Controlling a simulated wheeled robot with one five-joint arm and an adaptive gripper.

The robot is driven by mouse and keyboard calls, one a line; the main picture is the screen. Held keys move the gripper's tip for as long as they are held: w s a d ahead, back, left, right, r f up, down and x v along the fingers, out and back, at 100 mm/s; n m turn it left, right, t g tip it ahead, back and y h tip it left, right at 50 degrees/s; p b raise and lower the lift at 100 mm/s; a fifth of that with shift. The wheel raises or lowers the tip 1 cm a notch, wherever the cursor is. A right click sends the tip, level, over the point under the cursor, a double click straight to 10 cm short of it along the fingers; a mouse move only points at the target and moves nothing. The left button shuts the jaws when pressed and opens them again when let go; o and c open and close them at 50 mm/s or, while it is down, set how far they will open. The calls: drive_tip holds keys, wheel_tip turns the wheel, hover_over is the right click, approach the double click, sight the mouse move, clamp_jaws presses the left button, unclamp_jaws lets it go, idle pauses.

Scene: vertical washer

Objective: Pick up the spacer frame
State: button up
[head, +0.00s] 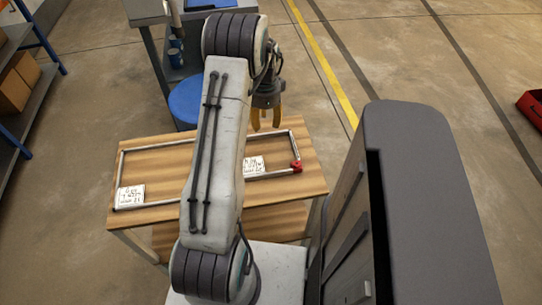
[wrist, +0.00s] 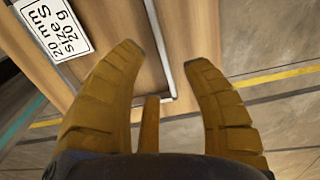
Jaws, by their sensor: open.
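The spacer frame (head: 292,146) is a thin silver rectangular frame lying flat on a wooden-topped table (head: 148,163). A red piece (head: 296,167) sits at its near right corner. My gripper (head: 265,118) is open near the frame's far right part, its yellow fingers pointing down. In the wrist view a rail of the spacer frame (wrist: 160,48) runs between the spread fingertips of my gripper (wrist: 164,56), with a corner just below them. The gripper looks empty; whether it touches the frame cannot be told. My arm hides the frame's middle.
White printed labels lie within the frame's outline at left (head: 130,196) and near the middle (head: 253,164); one shows in the wrist view (wrist: 54,28). A blue round object (head: 186,102) stands behind the table. A large dark grey machine (head: 425,200) stands close on the right.

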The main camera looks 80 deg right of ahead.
sight(265, 134)
drive_tip(key=shift+f, duration=3.3)
drive_tip(key=shift+a, duration=0.1)
clamp_jaws()
